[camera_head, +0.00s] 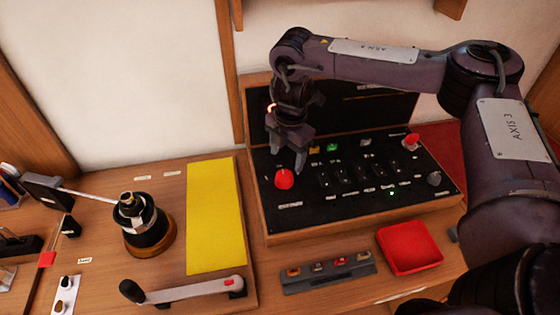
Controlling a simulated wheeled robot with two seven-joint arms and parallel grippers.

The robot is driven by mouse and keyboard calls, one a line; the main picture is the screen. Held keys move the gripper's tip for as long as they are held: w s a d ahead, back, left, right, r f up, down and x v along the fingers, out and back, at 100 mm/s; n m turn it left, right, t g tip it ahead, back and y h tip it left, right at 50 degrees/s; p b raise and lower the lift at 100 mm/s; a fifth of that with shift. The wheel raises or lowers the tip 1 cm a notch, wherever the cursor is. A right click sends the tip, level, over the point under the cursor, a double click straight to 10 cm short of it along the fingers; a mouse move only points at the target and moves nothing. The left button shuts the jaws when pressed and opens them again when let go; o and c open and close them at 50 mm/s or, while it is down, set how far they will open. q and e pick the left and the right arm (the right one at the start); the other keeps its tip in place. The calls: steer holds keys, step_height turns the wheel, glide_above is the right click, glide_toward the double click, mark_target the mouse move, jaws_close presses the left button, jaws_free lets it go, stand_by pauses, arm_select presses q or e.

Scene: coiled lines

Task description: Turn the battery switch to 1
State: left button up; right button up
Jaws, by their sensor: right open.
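A black switch panel (345,215) in a wooden frame stands at the centre right. A round red knob (284,179) sits at its left end, with a small white label below that is too small to read. This may be the battery switch, but I cannot read a 1 or the knob's setting. My right gripper (288,160) points down just above and behind the red knob. Its fingers are open and look empty; I cannot tell if they touch the knob. My left gripper is out of view.
The panel also carries a red-topped lever (411,141), a grey knob (434,179), yellow and green buttons and several small switches. A red tray (410,246) and a grey strip (328,272) lie in front. A yellow sheet (215,215), winch (146,225) and crank handle (185,294) are left.

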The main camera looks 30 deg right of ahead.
mark_target(286, 174)
step_height(286, 174, down, 4)
steer(key=shift+s+f+p, duration=0.1)
steer(key=shift+s+p, duration=0.05)
steer(key=shift+p, duration=0.4)
steer(key=shift+w+f, duration=0.25)
steer(key=shift+f, duration=1)
steer(key=c, duration=1)
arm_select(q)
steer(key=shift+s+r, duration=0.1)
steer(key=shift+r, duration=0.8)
